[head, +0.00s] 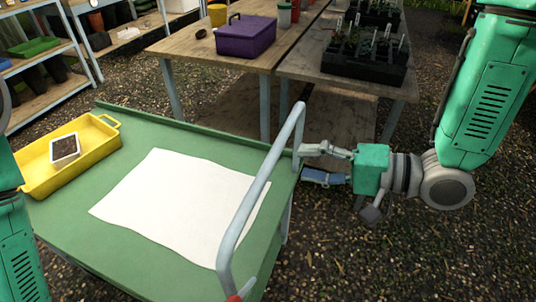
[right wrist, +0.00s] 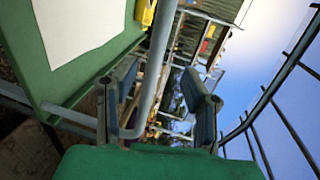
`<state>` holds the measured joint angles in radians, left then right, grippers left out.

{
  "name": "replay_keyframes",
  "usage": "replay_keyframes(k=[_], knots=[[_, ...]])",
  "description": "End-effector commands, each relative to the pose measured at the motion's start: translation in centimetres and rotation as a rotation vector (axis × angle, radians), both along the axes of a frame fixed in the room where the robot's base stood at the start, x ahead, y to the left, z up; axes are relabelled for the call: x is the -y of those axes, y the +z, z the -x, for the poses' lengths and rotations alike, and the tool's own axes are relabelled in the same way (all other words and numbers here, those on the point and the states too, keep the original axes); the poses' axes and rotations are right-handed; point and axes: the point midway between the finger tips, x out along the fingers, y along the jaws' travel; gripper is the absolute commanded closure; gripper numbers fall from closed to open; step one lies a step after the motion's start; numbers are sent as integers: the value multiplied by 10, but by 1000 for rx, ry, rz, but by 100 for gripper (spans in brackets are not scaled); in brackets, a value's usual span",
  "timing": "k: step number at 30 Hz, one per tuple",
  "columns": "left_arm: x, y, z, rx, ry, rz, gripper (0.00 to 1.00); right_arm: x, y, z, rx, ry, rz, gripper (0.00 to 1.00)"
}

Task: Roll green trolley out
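The green trolley (head: 110,205) stands in front of me, its flat green top filling the lower left of the head view. Its grey tubular handle (head: 262,180) rises along the right side. My right gripper (head: 302,163) is at the far end of the handle, reaching in from the right with its fingers apart. In the right wrist view the handle (right wrist: 160,60) runs between the two open fingers, closer to the left one; I cannot tell if it touches. My left arm shows only at the left edge; its gripper is out of view.
Wooden tables with a purple toolbox (head: 246,36) and a black seedling tray (head: 365,60) stand just behind. Shelves are at left; gravel is open at lower right.

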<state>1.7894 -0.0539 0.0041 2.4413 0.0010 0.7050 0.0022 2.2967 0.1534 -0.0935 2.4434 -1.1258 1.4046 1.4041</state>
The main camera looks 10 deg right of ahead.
Motion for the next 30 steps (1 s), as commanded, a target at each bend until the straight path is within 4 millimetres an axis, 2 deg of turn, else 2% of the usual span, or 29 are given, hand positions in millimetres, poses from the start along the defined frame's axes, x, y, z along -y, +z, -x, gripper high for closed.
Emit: replay_keyframes(k=[9, 18, 22, 26, 29, 30], knots=[[0, -7, 0, 0, -1, 1, 44, -33, -18, -36, 0, -2, -19, 61], [1, -9, 0, 1, -2, 1, 44, -67, -20, -50, -1, -2, -7, 61], [0, -9, 0, 1, -1, 0, 44, -71, -20, -51, -1, -4, -3, 61], [0, -9, 0, 1, 0, 0, 44, -67, -20, -51, -1, -4, -7, 61], [0, -9, 0, 0, 0, 0, 44, -63, -21, -51, -1, -5, -12, 92], [0, -9, 0, 0, 0, 0, 44, -61, -21, -51, -1, -5, -14, 100]])
